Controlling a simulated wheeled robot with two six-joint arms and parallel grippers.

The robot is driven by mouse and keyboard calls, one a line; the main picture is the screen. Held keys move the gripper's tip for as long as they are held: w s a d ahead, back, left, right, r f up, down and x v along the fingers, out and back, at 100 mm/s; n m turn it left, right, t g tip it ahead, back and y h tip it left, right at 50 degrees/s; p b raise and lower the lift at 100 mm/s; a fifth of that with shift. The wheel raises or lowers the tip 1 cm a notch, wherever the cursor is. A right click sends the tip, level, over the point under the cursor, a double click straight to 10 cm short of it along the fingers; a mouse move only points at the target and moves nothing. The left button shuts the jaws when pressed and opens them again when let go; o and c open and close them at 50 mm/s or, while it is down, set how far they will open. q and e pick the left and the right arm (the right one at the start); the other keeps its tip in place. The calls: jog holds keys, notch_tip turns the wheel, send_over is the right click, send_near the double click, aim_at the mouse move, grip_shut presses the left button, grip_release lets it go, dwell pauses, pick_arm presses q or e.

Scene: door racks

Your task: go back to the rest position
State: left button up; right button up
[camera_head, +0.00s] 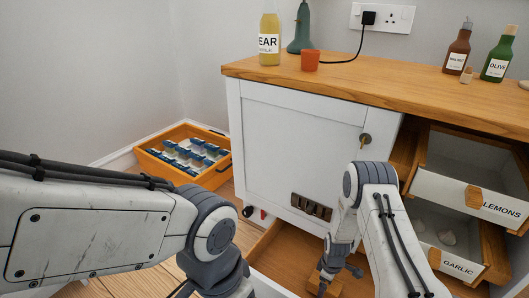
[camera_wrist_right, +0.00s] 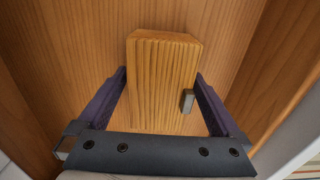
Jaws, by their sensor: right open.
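My right gripper (camera_wrist_right: 161,76) is open, with its two dark fingers on either side of a wooden block (camera_wrist_right: 163,85). The block has a small grey metal tab on its right side. In the head view, my right gripper (camera_head: 338,268) reaches down into an open wooden drawer (camera_head: 285,258) at the bottom of the white cabinet, by the block (camera_head: 324,286). Whether the fingers touch the block is unclear. My left arm comes in from the left over the floor; its gripper is below the picture's edge.
The white cabinet (camera_head: 290,140) with a wooden top stands ahead. Drawers marked LEMONS (camera_head: 455,195) and GARLIC (camera_head: 445,260) stand open at right. An orange crate (camera_head: 150,157) lies on the floor at left.

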notch_tip(320, 180, up, 4)
jog(key=shift+r+p, duration=0.1)
jog(key=shift+p, duration=1.1)
